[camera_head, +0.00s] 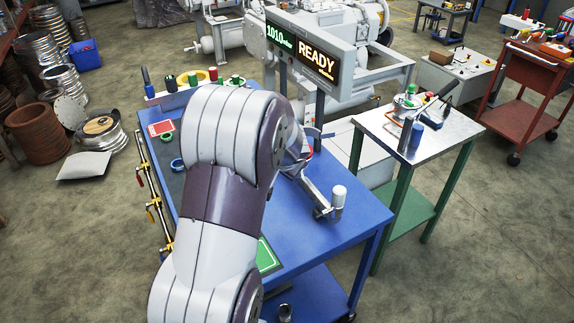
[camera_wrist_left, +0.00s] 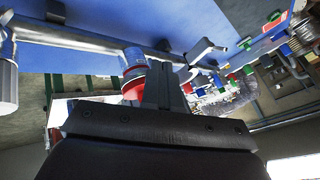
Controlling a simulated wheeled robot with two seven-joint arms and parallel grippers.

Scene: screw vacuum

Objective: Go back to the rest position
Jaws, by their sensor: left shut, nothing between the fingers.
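My left arm reaches over the blue table (camera_head: 335,235) in the head view and hides much of it. Its gripper is hidden behind the arm there. In the left wrist view my left gripper (camera_wrist_left: 160,68) is shut and empty, its dark fingers together. A red and clear cylindrical part (camera_wrist_left: 134,68) shows just left of the fingers; I cannot tell whether they touch. A metal pipe fitting (camera_head: 312,190) with a white cylinder (camera_head: 338,196) is on the table, to the right of the arm. My right gripper is in neither view.
A display reading READY (camera_head: 318,60) stands behind the table. A metal-topped table (camera_head: 440,128) with tools is to the right, and a red cart (camera_head: 525,95) farther right. Colored parts (camera_head: 190,85) line the blue table's back left. Open floor lies at front right.

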